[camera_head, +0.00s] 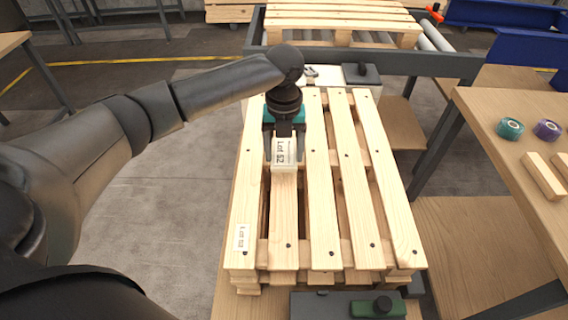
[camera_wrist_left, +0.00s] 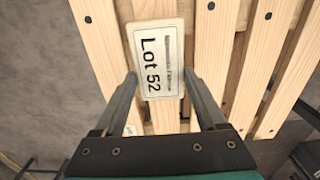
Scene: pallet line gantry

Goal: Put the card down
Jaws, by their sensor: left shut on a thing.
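The card (camera_head: 285,153) is white with black "Lot 52" print. My left gripper (camera_head: 284,150) is shut on it, above the slats of the wooden pallet (camera_head: 331,220). In the left wrist view the card (camera_wrist_left: 157,58) lies between the two fingertips of the left gripper (camera_wrist_left: 160,80), with pallet slats behind it. I cannot tell whether the card touches the slats. My right gripper is not in view.
A small white label (camera_head: 242,238) lies on the pallet's near left slat. A wooden table (camera_head: 520,190) at the right holds a teal tape roll (camera_head: 510,128), a purple tape roll (camera_head: 547,129) and wood blocks (camera_head: 543,176). A conveyor frame (camera_head: 420,62) with another pallet (camera_head: 340,22) stands behind.

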